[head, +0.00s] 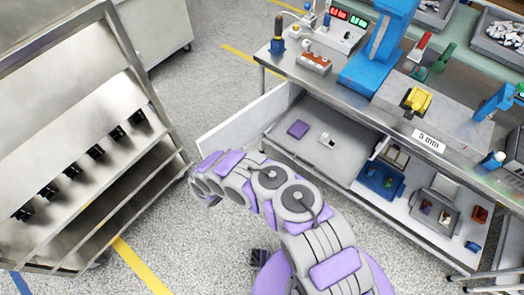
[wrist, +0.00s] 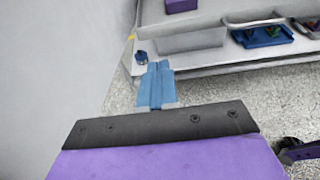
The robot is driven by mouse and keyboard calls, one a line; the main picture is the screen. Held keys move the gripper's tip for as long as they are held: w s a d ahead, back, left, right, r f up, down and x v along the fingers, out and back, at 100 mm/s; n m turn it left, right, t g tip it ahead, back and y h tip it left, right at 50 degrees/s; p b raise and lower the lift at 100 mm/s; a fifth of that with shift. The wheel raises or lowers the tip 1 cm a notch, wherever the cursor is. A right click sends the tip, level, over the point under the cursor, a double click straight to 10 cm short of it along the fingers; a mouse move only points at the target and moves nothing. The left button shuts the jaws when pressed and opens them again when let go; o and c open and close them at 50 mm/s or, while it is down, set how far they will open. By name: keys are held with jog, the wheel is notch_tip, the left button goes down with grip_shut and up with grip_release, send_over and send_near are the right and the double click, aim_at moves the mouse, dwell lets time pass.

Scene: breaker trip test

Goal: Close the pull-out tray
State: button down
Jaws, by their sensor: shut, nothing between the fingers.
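The pull-out tray (head: 308,143) is a light grey surface under the workbench, at the left end of its lower level. A purple block (head: 298,129) and a small pale device (head: 327,140) lie on it. Its grey front (wrist: 190,42) shows in the wrist view, reaching out over the white lower shelf. How far out it stands is hard to tell. My gripper (wrist: 158,68) has blue fingers that are together and empty. They point toward the shelf, left of and below the tray front, apparently apart from it. In the head view the fingers are hidden by my arm.
A white door-like panel (head: 246,118) stands open left of the tray and fills the wrist view's left side. Blue (head: 380,180) and grey (head: 436,212) bins stand right of the tray. A metal cabinet (head: 90,140) is at the left. Speckled floor (head: 180,235) lies between.

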aim_at(274, 139)
jog(key=b+x, duration=0.1)
jog(key=x, duration=0.3)
jog(key=b+x, duration=0.1)
jog(key=x, duration=0.3)
jog(key=r+b+x, duration=0.1)
jog(key=x, duration=0.3)
jog(key=shift+w+d+b, duration=0.2)
jog(key=shift+w+b, duration=0.1)
jog(key=shift+w+d, duration=0.25)
jog(key=shift+w, duration=0.05)
